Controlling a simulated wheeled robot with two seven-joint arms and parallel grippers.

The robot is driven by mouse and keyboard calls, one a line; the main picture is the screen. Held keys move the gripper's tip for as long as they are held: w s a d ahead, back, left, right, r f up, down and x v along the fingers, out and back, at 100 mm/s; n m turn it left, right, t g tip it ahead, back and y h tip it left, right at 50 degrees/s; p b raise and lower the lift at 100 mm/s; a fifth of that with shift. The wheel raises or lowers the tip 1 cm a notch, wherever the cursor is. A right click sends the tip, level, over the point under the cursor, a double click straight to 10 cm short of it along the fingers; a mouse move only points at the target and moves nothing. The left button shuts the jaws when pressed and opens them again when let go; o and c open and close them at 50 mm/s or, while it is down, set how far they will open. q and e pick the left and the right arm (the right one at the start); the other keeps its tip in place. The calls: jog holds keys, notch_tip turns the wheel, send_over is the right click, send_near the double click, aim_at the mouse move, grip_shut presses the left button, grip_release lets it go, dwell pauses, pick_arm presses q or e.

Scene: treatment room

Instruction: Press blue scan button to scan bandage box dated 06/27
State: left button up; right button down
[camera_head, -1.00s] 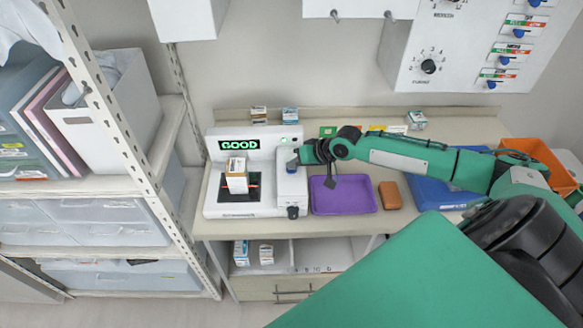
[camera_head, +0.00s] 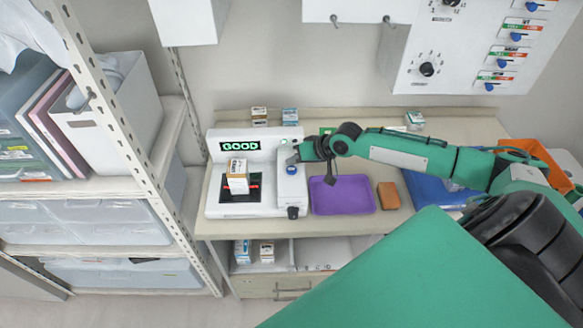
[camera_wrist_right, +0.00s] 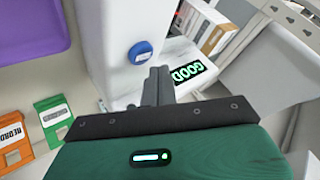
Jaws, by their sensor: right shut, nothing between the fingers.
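The white scanner (camera_head: 213,205) stands on the counter, with green "GOOD" text on its display (camera_head: 240,145). A white and orange box (camera_head: 237,177) stands upright on its dark scan plate, with red light beside it; its date is too small to read. The blue scan button (camera_head: 291,169) is on the scanner's right part and also shows in the right wrist view (camera_wrist_right: 140,52). My right gripper (camera_head: 296,156) is shut and empty, just behind the button and apart from it. In the right wrist view its fingertips (camera_wrist_right: 158,72) are close to the button. My left gripper is not in view.
A purple tray (camera_head: 343,197), a brown block (camera_head: 388,195) and a blue tray (camera_head: 424,193) lie right of the scanner. Small boxes (camera_head: 290,116) stand at the counter's back. More boxes (camera_head: 243,251) stand on the shelf below. A shelf rack (camera_head: 140,150) is at the left.

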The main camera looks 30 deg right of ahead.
aim_at(295, 170)
jog(key=shift+r+p, duration=1.95)
jog(key=shift+r, duration=0.45)
jog(key=shift+f, duration=0.1)
